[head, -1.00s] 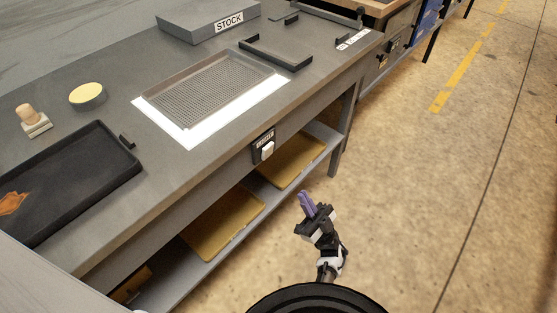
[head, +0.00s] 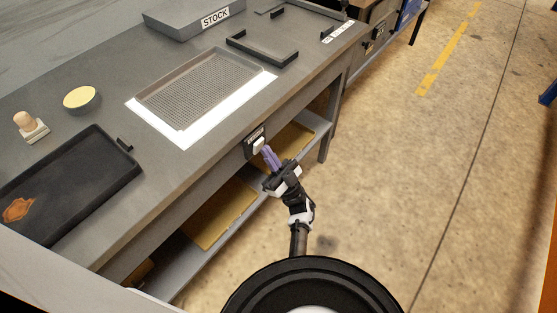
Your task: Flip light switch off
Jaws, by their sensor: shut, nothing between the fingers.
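The light switch (head: 258,145) is a white rocker on a dark plate with a small label, fixed to the front edge of the grey workbench. My gripper (head: 267,150), with purple fingertips, is shut and empty. Its tips are right beside the rocker, at its lower right in the head view. I cannot tell whether they touch it. The rocker's exact tilt is too small to make out. A lit white panel (head: 189,139) on the bench top glows under a mesh tray (head: 200,85).
The bench top holds a dark tray (head: 75,180) with an orange-brown stain, a yellow-topped bowl (head: 80,98), a stamp-like brush (head: 30,126) and a STOCK box (head: 190,18). A lower shelf with yellow trays (head: 222,213) lies under the bench. Open floor (head: 400,180) is to the right.

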